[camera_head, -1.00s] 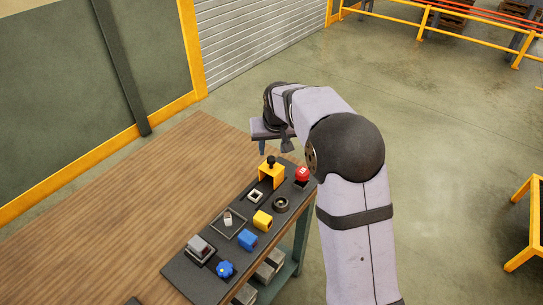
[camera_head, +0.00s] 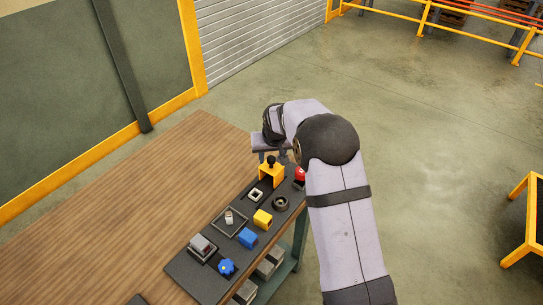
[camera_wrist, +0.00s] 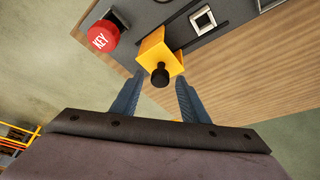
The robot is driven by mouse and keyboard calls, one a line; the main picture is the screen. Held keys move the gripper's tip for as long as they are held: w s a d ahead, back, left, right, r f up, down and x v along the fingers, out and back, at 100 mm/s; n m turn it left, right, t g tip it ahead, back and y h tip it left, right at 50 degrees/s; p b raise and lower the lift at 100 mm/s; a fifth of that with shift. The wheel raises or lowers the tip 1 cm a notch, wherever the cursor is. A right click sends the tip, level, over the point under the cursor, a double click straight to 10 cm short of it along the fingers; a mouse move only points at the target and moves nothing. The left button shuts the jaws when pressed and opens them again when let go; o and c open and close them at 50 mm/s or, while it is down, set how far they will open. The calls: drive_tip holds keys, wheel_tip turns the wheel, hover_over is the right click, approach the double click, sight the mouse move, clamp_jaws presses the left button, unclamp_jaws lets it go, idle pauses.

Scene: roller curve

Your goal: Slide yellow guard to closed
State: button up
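The yellow guard (camera_head: 271,174) is a yellow bracket with a black knob (camera_head: 271,159) on top, at the far end of the dark panel. In the wrist view the guard (camera_wrist: 152,50) and its knob (camera_wrist: 160,77) lie just beyond my fingertips, on a dark slide track. My gripper (camera_wrist: 160,78) is open, its two blue-grey fingers spread to either side of the knob's line, with nothing held. In the head view my gripper (camera_head: 272,158) is at the guard's far side, partly hidden by my own wrist. Whether a finger touches the knob is unclear.
A square light frame (camera_wrist: 203,19) sits on the other side.

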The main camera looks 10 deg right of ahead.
clamp_jaws()
drive_tip(key=s+a+b, duration=0.3)
drive_tip(key=s+a, duration=0.3)
drive_tip(key=shift+s+a, duration=0.3)
drive_tip(key=shift+a, duration=0.05)
drive_tip(key=shift+c, duration=0.3)
unclamp_jaws()
drive_tip(key=shift+o, duration=0.5)
drive_tip(key=shift+s+a, duration=0.1)
drive_tip(key=shift+r, duration=0.15)
drive_tip(key=b+v, duration=0.2)
drive_tip(key=v, duration=0.5)
